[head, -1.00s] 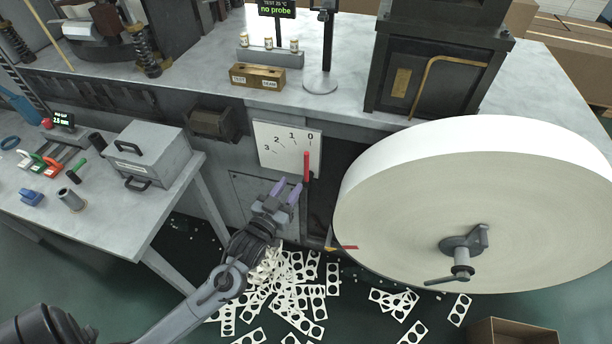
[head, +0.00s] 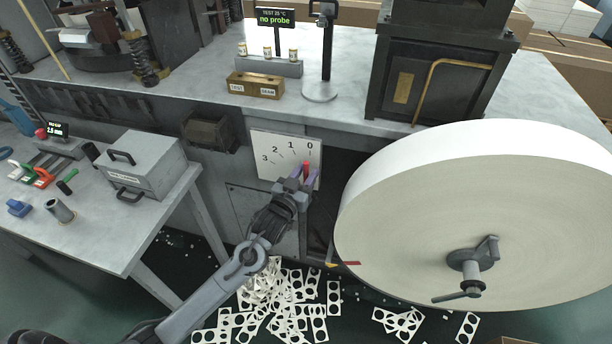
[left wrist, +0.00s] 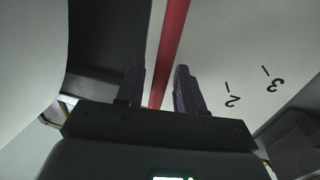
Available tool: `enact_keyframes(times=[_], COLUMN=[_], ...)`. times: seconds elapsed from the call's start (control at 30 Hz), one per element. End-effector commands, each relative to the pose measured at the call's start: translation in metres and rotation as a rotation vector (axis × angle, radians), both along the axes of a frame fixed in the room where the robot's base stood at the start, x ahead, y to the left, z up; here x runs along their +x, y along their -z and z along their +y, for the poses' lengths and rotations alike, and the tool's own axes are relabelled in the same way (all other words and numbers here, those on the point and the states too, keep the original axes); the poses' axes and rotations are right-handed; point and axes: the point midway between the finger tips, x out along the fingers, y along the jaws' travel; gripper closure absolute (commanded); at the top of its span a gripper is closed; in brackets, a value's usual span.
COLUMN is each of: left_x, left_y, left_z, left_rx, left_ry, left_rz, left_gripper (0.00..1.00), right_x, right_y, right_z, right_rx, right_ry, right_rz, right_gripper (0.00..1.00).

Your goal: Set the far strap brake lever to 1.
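The red brake lever (head: 306,167) stands upright in front of a white dial plate (head: 262,142) marked 0 to 3, its tip just below the 0. My left gripper (head: 301,181) is at the lever, its purple fingers on either side of it. In the left wrist view the lever (left wrist: 172,40) runs between the two fingertips (left wrist: 160,72), which stand apart with narrow gaps, so the gripper looks open around it. The lever's lower part is hidden by the gripper in the head view. My right gripper is not in view.
A large white paper roll (head: 470,215) stands close to the right of the lever. A side table (head: 100,235) with a grey box (head: 145,165) is on the left. A small red and yellow piece (head: 345,263) shows low beside the roll. Punched scraps (head: 290,305) litter the floor.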

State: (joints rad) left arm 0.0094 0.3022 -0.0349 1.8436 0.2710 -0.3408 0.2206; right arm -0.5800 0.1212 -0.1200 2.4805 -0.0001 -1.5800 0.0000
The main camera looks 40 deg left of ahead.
Motion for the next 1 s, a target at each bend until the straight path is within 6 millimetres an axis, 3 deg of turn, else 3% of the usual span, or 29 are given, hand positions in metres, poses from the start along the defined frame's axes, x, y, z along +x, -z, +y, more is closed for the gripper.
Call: enact_keyframes(times=[0.33,0.6,0.87,1.0], left_x=[0.003,0.003,0.003,0.012], left_y=[0.0,0.0,0.0,-0.001], left_z=[0.001,0.001,0.0,-0.013], left_rx=[0.001,0.001,-0.001,-0.036], left_ry=[0.0,0.0,0.001,0.027], left_rz=[0.001,0.001,0.0,-0.015], left_gripper=[0.63,1.0,1.0,1.0], right_x=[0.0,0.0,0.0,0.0], right_y=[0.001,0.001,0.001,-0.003], right_z=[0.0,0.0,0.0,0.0], right_rx=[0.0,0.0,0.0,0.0], right_ry=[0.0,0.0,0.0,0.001], right_rz=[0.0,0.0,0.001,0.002], right_gripper=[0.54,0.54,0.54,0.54])
